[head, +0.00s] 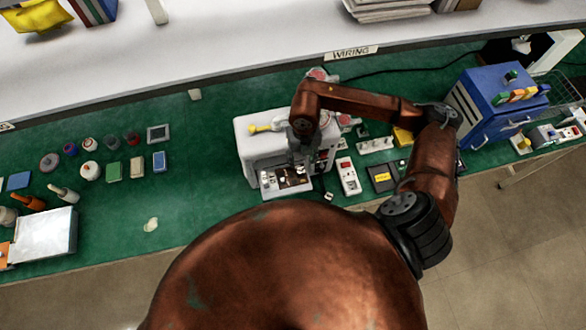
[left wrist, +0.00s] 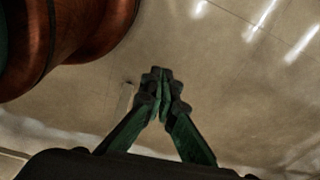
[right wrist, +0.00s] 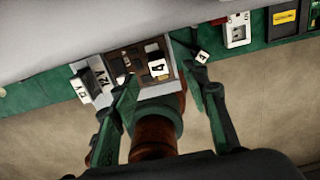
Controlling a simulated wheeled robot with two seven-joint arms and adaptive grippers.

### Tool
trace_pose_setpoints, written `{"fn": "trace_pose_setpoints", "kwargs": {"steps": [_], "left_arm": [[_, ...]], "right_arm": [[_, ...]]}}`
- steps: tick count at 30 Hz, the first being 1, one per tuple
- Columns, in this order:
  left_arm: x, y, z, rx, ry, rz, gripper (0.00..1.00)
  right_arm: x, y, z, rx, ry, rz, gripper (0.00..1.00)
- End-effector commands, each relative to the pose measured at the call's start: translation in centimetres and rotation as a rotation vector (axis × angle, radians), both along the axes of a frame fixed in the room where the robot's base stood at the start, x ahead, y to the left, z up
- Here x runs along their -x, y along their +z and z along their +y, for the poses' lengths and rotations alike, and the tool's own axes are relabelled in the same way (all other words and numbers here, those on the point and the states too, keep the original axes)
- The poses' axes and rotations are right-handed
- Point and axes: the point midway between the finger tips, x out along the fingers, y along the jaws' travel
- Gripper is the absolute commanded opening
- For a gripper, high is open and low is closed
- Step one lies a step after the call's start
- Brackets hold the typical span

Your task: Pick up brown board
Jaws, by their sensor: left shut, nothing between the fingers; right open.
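The brown board (head: 297,176) lies in the light tray at the front of a white machine (head: 252,140) on the green bench. In the right wrist view the brown board (right wrist: 130,60) shows dark and pale parts on it and a white tag marked 4. My right gripper (head: 303,158) points down over the tray and hides part of the board. In the right wrist view my right gripper (right wrist: 165,82) is open, its fingers apart on either side of the tray's near edge, with nothing held. My left gripper (left wrist: 160,78) is shut and empty, over bare floor.
A white device (head: 347,176) and a dark box with a yellow label (head: 382,178) stand right of the machine. A blue cabinet (head: 495,105) is further right. Small jars and blocks sit at left. The green bench (head: 200,205) is mostly clear left of the machine.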

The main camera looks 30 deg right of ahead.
Motion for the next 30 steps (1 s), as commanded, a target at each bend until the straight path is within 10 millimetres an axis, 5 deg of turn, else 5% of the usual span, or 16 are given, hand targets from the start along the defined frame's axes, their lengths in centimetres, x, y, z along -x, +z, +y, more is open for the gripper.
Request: {"fn": "trace_pose_setpoints", "kwargs": {"steps": [9,15,23,30], "left_arm": [[4.3,2.0,0.2,-0.003,0.011,0.052,0.00],[2.8,2.5,0.2,-0.003,0.008,0.034,0.00],[0.6,2.6,0.1,0.000,0.002,0.005,0.00],[1.6,2.5,0.1,-0.002,0.005,0.018,0.00]], "right_arm": [[0.3,-3.6,0.5,-0.003,0.006,0.003,0.42],[0.3,-5.9,0.4,-0.003,0.006,0.000,0.42],[0.3,-6.2,0.3,-0.004,0.006,-0.002,0.41],[0.3,-6.2,0.3,-0.003,0.005,-0.001,0.25]]}}
